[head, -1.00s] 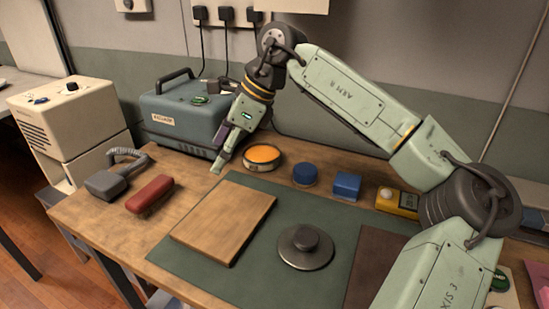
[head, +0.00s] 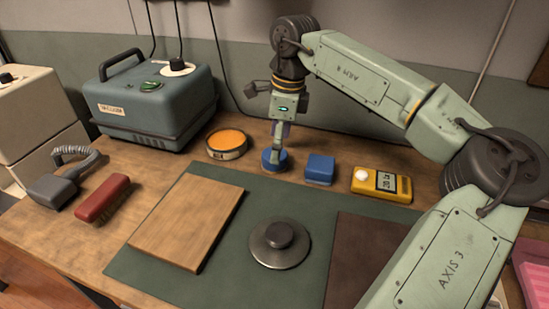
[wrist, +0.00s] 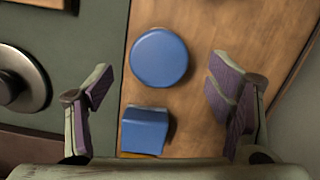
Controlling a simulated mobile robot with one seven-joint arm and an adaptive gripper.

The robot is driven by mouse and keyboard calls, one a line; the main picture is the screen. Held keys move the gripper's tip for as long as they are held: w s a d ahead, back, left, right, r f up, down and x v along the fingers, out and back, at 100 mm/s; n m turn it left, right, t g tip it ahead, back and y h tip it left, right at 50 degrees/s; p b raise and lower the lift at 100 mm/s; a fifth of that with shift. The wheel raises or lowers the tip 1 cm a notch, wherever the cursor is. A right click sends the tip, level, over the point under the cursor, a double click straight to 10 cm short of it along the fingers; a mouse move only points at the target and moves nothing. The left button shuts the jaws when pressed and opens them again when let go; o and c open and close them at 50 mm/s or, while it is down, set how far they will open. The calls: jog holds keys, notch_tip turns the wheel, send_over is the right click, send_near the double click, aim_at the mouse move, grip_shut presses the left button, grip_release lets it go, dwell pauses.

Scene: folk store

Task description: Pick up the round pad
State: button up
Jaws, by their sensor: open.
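The round pad is a blue disc (head: 269,161) on the wooden table, just behind the green mat. In the wrist view the round pad (wrist: 159,58) lies ahead of my fingers, between their lines and a little left of the middle. My gripper (head: 280,151) points down above the pad, its finger overlapping the pad in the head view. In the wrist view my gripper (wrist: 160,92) is open, with both purple-lined fingers apart and nothing between them held. A blue square block (wrist: 146,130) sits beside the pad, nearer the palm side of the picture.
The blue block (head: 319,169) and a yellow meter (head: 382,184) stand right of the pad, an orange-topped round tin (head: 227,144) left. The green mat (head: 228,258) carries a wooden board (head: 187,220) and a metal knobbed disc (head: 280,245). A vacuum unit (head: 157,105) stands at back left.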

jog(key=f, duration=0.4)
jog(key=shift+a+p, duration=0.4)
jog(key=c, duration=1.3)
notch_tip(320, 180, up, 10)
jog(key=shift+r+b, duration=0.1)
jog(key=shift+b, duration=0.55)
jog(key=shift+c, duration=0.2)
jog(key=o, duration=0.7)
jog(key=shift+c, duration=0.2)
jog(key=c, duration=0.4)
